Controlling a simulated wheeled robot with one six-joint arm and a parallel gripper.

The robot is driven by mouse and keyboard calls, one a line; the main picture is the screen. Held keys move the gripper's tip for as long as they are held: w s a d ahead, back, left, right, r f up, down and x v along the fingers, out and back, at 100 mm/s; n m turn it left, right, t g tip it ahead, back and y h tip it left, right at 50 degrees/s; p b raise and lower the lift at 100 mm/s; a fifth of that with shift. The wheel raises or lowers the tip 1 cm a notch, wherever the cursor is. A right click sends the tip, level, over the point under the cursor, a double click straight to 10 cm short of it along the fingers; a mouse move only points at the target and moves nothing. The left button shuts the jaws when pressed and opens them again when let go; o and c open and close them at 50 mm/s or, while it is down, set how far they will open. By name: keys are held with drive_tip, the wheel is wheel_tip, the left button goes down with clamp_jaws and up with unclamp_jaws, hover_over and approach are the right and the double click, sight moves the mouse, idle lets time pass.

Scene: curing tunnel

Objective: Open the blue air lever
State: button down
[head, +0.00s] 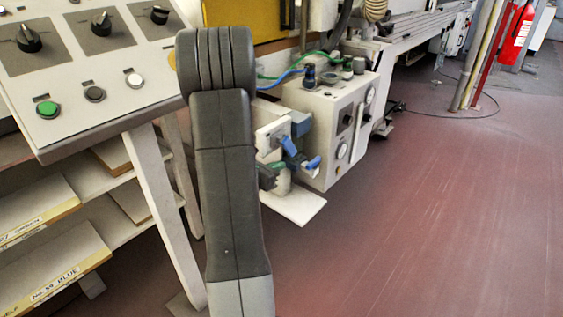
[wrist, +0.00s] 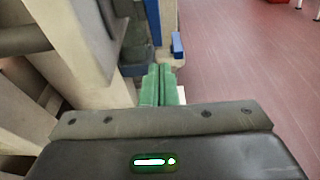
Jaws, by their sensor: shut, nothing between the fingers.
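Blue lever parts show in the head view on a pale stand just right of my grey arm: an upper blue piece (head: 289,146) and a lower blue handle (head: 313,163). Which of them is the air lever, and how it is turned, I cannot tell for sure. In the wrist view a small blue piece (wrist: 177,44) sits beside a beige post, ahead and slightly right of my gripper. My gripper (wrist: 158,84) has green fingers, shut together and empty. A gap shows between the fingertips and the blue piece. In the head view my arm hides most of the gripper.
A white control box (head: 328,120) with gauges stands behind the stand. The stand's flat base plate (head: 300,206) lies on the red floor. A sloped control panel (head: 95,75) and shelves (head: 50,260) are at the left.

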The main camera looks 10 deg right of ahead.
sight(290, 155)
drive_tip(key=shift+w+d+r, duration=0.65)
drive_tip(key=shift+d+r, duration=0.15)
drive_tip(key=shift+d, duration=0.1)
drive_tip(key=shift+f+b, duration=0.1)
drive_tip(key=shift+b, duration=0.2)
drive_tip(key=b, duration=0.2)
drive_tip(key=shift+w+d+f+h+b, duration=0.1)
drive_tip(key=shift+d+f+h+b, duration=0.05)
drive_tip(key=shift+f+h+b, duration=0.2)
drive_tip(key=shift+r+t+b, duration=0.1)
drive_tip(key=shift+t+b, duration=0.3)
drive_tip(key=shift+b, duration=0.2)
drive_tip(key=shift+w+d+r+h, duration=0.1)
drive_tip(key=shift+r+h, duration=0.1)
drive_tip(key=shift+h, duration=0.05)
